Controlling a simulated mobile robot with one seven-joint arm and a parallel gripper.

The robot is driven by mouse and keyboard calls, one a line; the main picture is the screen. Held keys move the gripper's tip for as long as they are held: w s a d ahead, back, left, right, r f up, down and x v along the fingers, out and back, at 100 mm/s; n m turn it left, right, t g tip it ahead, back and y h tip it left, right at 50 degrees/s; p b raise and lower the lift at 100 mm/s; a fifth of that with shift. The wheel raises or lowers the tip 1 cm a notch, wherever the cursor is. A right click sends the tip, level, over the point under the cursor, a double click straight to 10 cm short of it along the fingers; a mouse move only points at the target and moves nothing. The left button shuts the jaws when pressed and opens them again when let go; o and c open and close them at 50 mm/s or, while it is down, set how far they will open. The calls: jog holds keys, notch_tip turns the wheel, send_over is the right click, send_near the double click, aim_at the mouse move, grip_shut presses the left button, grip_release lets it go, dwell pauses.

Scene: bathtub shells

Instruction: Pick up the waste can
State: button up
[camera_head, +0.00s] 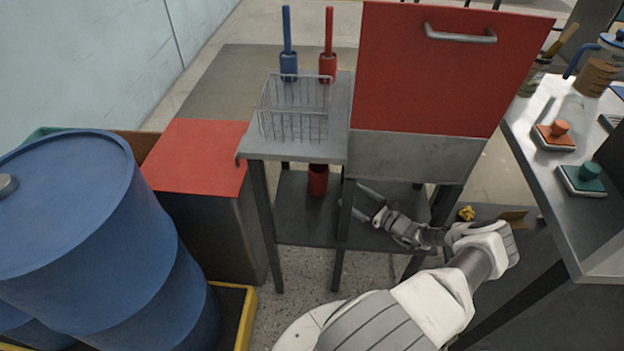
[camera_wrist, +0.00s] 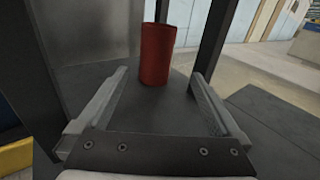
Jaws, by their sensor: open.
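A small red cylinder (camera_head: 318,180), which I take to be the waste can, stands upright on the dark lower shelf (camera_head: 290,232) of a metal stand. In the head view its top is partly hidden under the upper shelf. In the wrist view the red can (camera_wrist: 157,54) stands straight ahead, beyond the fingertips and roughly centred between them. My gripper (camera_head: 357,201) is open and empty, low over the lower shelf to the right of the can. A stand leg hides part of it in the head view. The fingers do not appear to touch the can.
The stand's upper shelf (camera_head: 250,145) carries a wire basket (camera_head: 294,108), a blue brush (camera_head: 289,66) and a red brush (camera_head: 327,66). Stand legs rise close to my gripper. Blue barrels (camera_head: 90,220) and a red-topped box (camera_head: 197,157) are left. A workbench (camera_head: 590,225) is right.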

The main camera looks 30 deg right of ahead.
aim_at(327, 181)
jog(key=shift+w+a+f, duration=0.2)
jog(key=shift+w+f, duration=0.05)
jog(key=shift+w, duration=0.45)
jog(key=b+x, duration=0.3)
jog(key=x, duration=0.9)
jog(key=shift+w+a, duration=0.2)
jog(key=shift+a, duration=0.05)
jog(key=shift+y, duration=0.3)
jog(key=b+x, duration=0.2)
jog(key=x, duration=0.2)
jog(key=shift+a+f, duration=0.1)
jog(key=shift+a, duration=0.05)
jog(key=shift+w, duration=0.45)
jog(key=c, duration=1.1)
jog(key=shift+c, duration=0.3)
jog(key=shift+s+r, duration=0.1)
jog(key=shift+r, duration=0.15)
